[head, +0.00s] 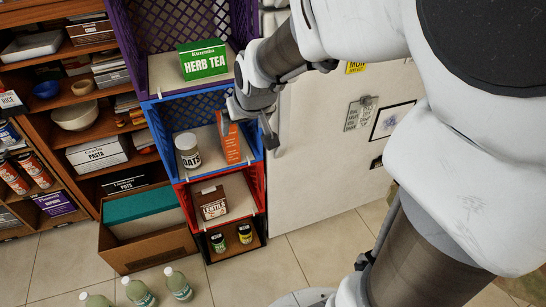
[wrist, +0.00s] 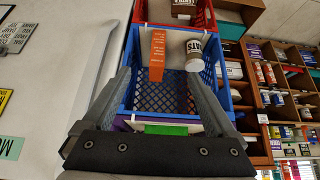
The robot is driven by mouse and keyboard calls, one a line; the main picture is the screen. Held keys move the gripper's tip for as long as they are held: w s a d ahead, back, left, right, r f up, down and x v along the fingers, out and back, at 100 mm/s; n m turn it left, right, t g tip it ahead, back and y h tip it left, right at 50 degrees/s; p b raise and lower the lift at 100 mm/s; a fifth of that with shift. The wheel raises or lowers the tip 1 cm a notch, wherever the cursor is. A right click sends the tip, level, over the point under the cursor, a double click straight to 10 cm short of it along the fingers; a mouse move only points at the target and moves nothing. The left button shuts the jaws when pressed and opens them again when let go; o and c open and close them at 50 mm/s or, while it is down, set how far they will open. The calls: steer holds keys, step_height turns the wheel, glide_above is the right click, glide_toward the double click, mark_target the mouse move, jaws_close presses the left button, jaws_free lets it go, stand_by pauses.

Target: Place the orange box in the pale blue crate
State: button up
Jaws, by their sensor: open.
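The orange box (head: 232,143) stands upright on the pale liner in the blue crate (head: 184,94), beside a white-labelled oats jar (head: 188,151). This is the only blue crate I see, and it looks mid-blue rather than pale. In the wrist view, which is turned over, the orange box (wrist: 157,55) shows with the jar to its right. My gripper (head: 252,125) is open and empty at the blue crate's open front. Its two fingers (wrist: 157,78) spread to either side of the box's line, with the box beyond them. In the head view they partly cover the box's top.
A purple crate (head: 125,40) with a green herb tea box (head: 203,60) is above. A red crate (head: 178,192) with a lentils box and a bottom crate with two small jars are below. Shelves are left, a pale door right. An open carton and several bottles are on the floor.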

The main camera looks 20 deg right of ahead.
steer(key=s+r, duration=0.3)
steer(key=s, duration=0.7)
steer(key=s+r+g, duration=0.1)
steer(key=s+r, duration=0.2)
steer(key=s, duration=0.7)
steer(key=shift+s, duration=0.4)
steer(key=shift+r, duration=0.1)
